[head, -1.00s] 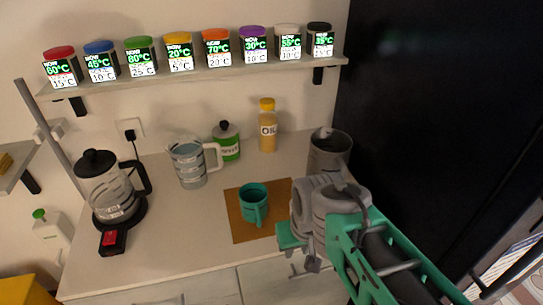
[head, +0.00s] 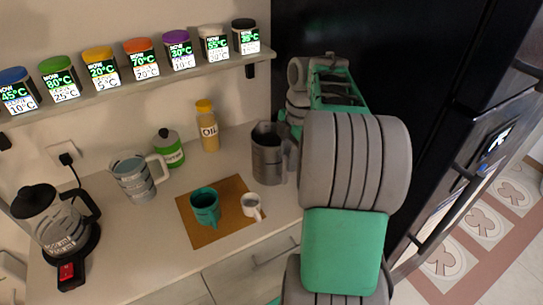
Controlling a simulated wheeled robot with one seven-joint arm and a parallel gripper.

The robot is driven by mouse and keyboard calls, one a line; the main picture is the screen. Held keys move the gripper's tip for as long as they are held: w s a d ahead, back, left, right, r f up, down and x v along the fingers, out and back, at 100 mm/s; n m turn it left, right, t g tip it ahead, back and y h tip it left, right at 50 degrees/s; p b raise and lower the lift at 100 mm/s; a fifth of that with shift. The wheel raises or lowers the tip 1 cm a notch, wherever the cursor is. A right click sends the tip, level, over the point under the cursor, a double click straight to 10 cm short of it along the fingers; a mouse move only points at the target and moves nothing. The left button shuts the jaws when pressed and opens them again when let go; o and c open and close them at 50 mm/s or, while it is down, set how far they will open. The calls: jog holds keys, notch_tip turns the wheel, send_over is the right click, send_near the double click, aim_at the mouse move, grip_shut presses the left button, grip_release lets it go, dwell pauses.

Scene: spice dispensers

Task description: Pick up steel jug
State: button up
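The steel jug (head: 267,160) is a dark grey metal jug standing upright at the right end of the counter, close to the black cabinet. Its handle is on its right side. My arm reaches past it on the right. My gripper (head: 291,118) is at the jug's upper right, near the handle. Its fingers are mostly hidden by the arm and the jug, so I cannot tell whether it touches the handle.
A brown board (head: 232,226) holds a teal mug (head: 205,207) and a small white cup (head: 251,205). A glass measuring jug (head: 136,179), green canister (head: 169,150), oil bottle (head: 208,130) and kettle (head: 53,223) stand leftward. A spice shelf (head: 130,88) hangs above. The black cabinet (head: 400,70) bounds the right.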

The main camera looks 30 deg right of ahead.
aim_at(285, 184)
jog(key=f, duration=0.5)
jog(key=shift+w+a+f+p, duration=0.15)
jog(key=shift+a+p, duration=0.1)
jog(key=shift+p, duration=0.05)
jog(key=shift+c, duration=0.2)
grip_shut()
dwell(0.7)
jog(key=shift+w, duration=0.1)
